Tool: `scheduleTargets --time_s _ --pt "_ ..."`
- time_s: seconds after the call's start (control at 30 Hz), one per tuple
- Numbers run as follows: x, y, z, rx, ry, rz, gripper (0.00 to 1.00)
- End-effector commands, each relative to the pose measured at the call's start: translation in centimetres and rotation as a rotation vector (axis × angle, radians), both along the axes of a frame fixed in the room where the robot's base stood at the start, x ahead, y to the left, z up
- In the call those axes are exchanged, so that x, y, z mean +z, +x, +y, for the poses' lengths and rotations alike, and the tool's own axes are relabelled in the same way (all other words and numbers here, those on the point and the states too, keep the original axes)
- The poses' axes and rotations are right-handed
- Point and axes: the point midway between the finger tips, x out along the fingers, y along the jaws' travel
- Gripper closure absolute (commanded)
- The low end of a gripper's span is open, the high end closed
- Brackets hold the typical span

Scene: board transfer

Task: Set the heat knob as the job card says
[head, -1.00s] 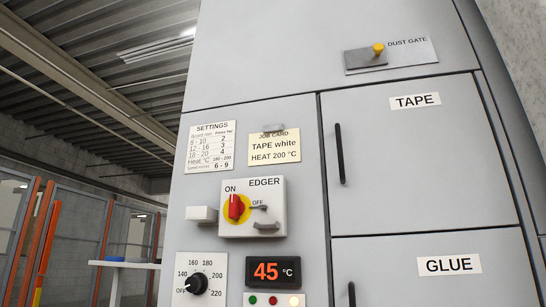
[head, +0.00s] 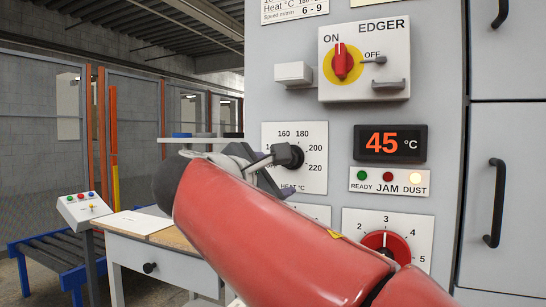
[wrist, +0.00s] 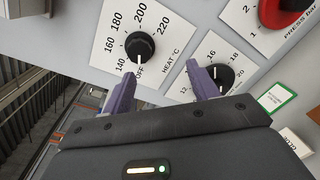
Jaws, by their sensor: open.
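The black heat knob (head: 289,156) sits on a white dial plate (head: 308,180) on the grey machine front. In the wrist view, the heat knob (wrist: 140,46) has its white pointer at OFF; the scale runs from 140 to 220. My gripper (head: 272,174) is in front of the plate in the head view, and my red arm hides the plate's lower part. In the wrist view, my gripper (wrist: 163,70) is open and empty, with purple fingers. The left fingertip is just below the heat knob; the right one overlaps a neighbouring knob. The knob is not centred between them.
The neighbouring black knob (wrist: 216,74) is close to my right finger. A display (head: 390,144) reads 45 °C; the DUST lamp (head: 415,178) is lit. The EDGER switch (head: 341,62) points to ON. A red press knob (head: 385,246) is at lower right.

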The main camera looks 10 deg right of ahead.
Motion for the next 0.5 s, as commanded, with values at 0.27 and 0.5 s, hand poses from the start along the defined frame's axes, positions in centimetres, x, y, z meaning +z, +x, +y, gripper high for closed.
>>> scheduleTargets --time_s 0.27,0.5 --pt "2.7 1.6 0.1 -0.009 -0.099 -0.020 0.41" --pt "2.6 4.6 -2.5 -0.009 -0.099 -0.019 0.41"
